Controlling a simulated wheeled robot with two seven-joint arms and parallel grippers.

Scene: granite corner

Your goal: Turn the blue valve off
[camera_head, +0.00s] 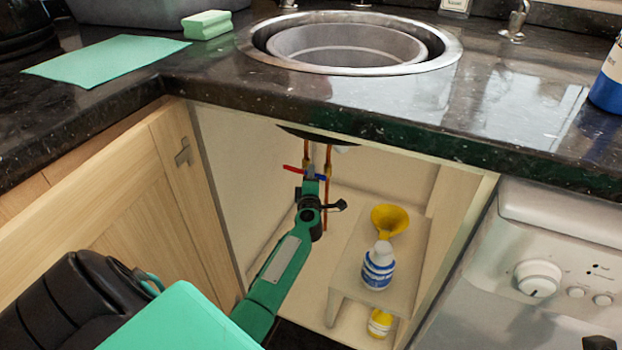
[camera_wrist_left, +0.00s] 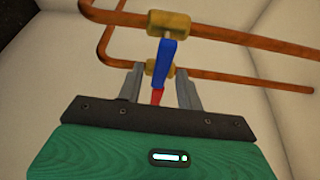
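The blue valve handle (camera_head: 322,178) is under the sink, on the right copper pipe. In the left wrist view the blue handle (camera_wrist_left: 163,62) hangs from an upper brass valve body (camera_wrist_left: 168,23). A red handle (camera_head: 292,169) on the other pipe points left; it also shows lower in the wrist view (camera_wrist_left: 158,97), partly hidden by my gripper. My left gripper (camera_head: 312,173) reaches into the open cabinet at the valves. Its fingers (camera_wrist_left: 160,80) are apart, one on each side of the blue handle's lower end, with gaps showing. My right gripper is not in view.
A low shelf (camera_head: 345,270) to the right holds a yellow funnel (camera_head: 390,219) and a blue-white bottle (camera_head: 378,266); a yellow container (camera_head: 380,323) stands below. The granite counter (camera_head: 400,112) and sink (camera_head: 350,45) are overhead. A wooden door (camera_head: 130,205) is at left.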

